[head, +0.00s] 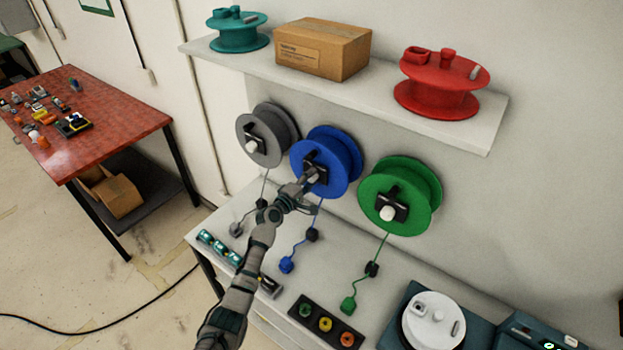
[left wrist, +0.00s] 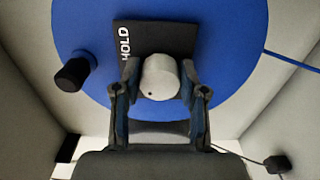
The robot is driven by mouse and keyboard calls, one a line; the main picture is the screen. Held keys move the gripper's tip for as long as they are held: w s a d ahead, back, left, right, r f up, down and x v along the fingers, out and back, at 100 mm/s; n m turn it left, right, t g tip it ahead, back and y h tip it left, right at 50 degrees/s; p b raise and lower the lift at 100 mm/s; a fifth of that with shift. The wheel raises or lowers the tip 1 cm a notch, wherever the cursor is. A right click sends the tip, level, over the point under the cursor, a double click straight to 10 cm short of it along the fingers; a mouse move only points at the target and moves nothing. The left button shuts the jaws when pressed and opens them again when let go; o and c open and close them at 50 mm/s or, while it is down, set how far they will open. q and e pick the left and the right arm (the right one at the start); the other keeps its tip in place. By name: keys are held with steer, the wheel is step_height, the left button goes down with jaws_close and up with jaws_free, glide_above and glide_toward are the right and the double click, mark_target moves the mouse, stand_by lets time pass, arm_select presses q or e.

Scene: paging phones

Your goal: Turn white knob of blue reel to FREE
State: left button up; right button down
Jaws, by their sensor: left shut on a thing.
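The blue reel (head: 342,150) is mounted on the wall between a grey and a green reel. Its white knob (left wrist: 160,77) sits on a black plate (left wrist: 180,38) in the left wrist view. The word HOLD shows on the plate's left side; I see no FREE label. A small dark dot is on the knob's lower left face. My left gripper (head: 308,180) reaches the reel's front, with its fingers on either side of the knob, shut on it. The fingers also show in the left wrist view (left wrist: 157,88). My right gripper is not in view.
The grey reel (head: 251,130) and green reel (head: 420,182) flank the blue one closely. A shelf (head: 378,97) with a cardboard box (head: 323,50) is above. A black handle (left wrist: 72,75) sticks out of the blue reel. A bench with a button panel (head: 325,322) is below.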

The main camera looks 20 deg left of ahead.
arm_select(q)
steer(key=shift+a+f, duration=0.1)
steer(key=shift+f, duration=0.25)
steer(key=o, duration=1.1)
steer(key=shift+c, duration=0.2)
steer(key=shift+o, duration=0.4)
steer(key=shift+a+r, duration=0.1)
steer(key=shift+a, duration=0.1)
steer(key=v, duration=1.2)
